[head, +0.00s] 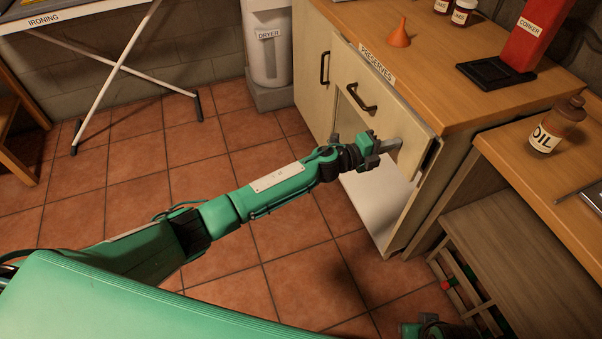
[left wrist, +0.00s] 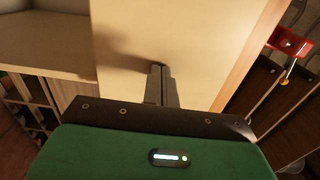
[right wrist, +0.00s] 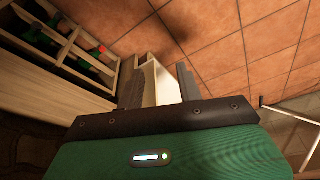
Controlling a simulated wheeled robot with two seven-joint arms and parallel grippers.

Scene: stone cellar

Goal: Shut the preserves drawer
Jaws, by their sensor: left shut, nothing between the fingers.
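The preserves drawer (head: 348,75) is in the cabinet under the wooden counter, with a cream front and a dark bar handle. A dark gap shows by the right end of its front, which seems to stand slightly out from the cabinet. My left gripper (head: 397,144) is shut and empty, with its fingertips at the lower right part of the drawer front, right of the handle. In the left wrist view its fingers (left wrist: 160,84) point at a cream panel; I cannot tell whether they touch it. My right gripper (right wrist: 160,84) is open and empty, low over the floor.
The counter holds an orange funnel (head: 400,34), jars (head: 462,13) and a red corker (head: 533,35). A lower table with an oil bottle (head: 556,126) stands at the right, above a bottle rack (head: 462,290). Tiled floor is clear around my left arm.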

